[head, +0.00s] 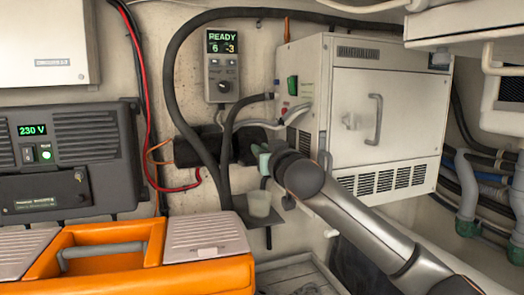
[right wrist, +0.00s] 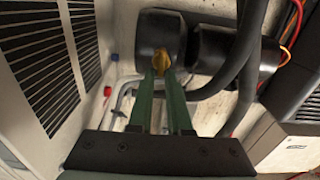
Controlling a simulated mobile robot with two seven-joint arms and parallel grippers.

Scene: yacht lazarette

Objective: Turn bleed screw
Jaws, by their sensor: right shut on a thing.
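The bleed screw (right wrist: 160,62) shows in the right wrist view as a small yellow, wing-shaped piece on the front of a black rounded housing (right wrist: 158,35). The green fingers of my right gripper (right wrist: 160,75) are closed in on it from both sides. In the head view my right gripper (head: 264,156) is at the dark housing (head: 245,143) left of the white cabinet; the arm hides the screw there. My left gripper is in neither view.
The white cabinet (head: 349,110) stands close right of my gripper. A translucent cup (head: 259,204) sits just below it. Thick black hoses (head: 172,80) loop at the left. A control panel (head: 222,66) reads READY. An orange toolbox (head: 200,277) fills the lower left.

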